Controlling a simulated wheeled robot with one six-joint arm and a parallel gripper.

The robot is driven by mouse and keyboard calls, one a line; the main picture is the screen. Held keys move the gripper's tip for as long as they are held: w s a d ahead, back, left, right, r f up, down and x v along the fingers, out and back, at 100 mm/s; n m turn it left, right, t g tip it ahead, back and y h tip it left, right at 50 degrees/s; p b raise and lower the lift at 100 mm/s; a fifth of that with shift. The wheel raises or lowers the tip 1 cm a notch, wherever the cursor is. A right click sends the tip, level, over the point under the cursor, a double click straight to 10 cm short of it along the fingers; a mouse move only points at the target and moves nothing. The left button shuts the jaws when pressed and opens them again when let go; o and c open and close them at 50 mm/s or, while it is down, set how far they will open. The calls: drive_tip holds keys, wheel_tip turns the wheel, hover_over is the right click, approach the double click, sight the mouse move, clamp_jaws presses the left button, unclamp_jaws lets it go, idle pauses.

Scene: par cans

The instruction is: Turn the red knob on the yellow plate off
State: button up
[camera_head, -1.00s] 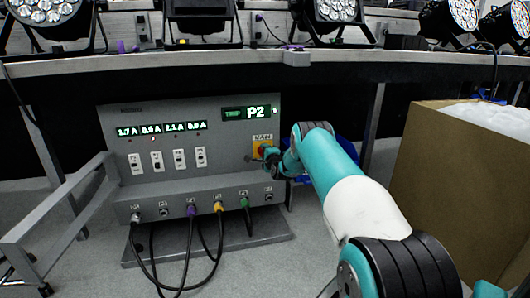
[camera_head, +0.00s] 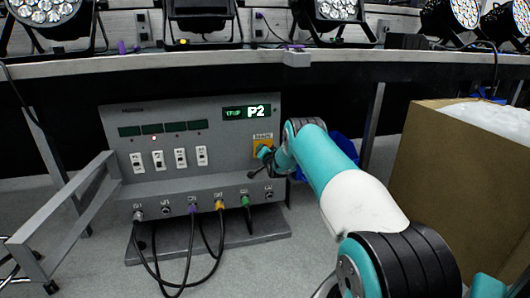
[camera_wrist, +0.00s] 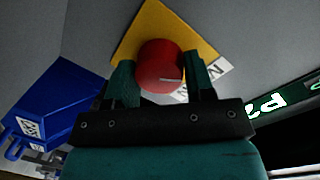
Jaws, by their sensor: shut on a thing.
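The red knob (camera_wrist: 160,72) sits on the yellow plate (camera_wrist: 190,30) in the wrist view. A short pale mark on the knob lies about level in that view. My gripper (camera_wrist: 159,65) is shut on the knob, with one dark green finger at each side. In the head view my gripper (camera_head: 268,156) is at the right of the grey panel, in front of the yellow plate (camera_head: 262,139), and mostly hides the knob. The four-slot display row (camera_head: 163,129) is dark. The display at upper right (camera_head: 247,113) reads "P2".
Several white switches (camera_head: 158,160) sit on the panel, with a small red light above. Cables with coloured plugs (camera_head: 219,205) hang from the lower ledge. A blue bin (camera_wrist: 55,100) is beside the panel. A cardboard box (camera_head: 450,180) stands at right, and lamps line the shelf above.

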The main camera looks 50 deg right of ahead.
drive_tip(key=shift+f+n+h, duration=0.1)
drive_tip(key=shift+n+h, duration=0.2)
drive_tip(key=shift+n, duration=0.5)
drive_tip(key=o, duration=0.9)
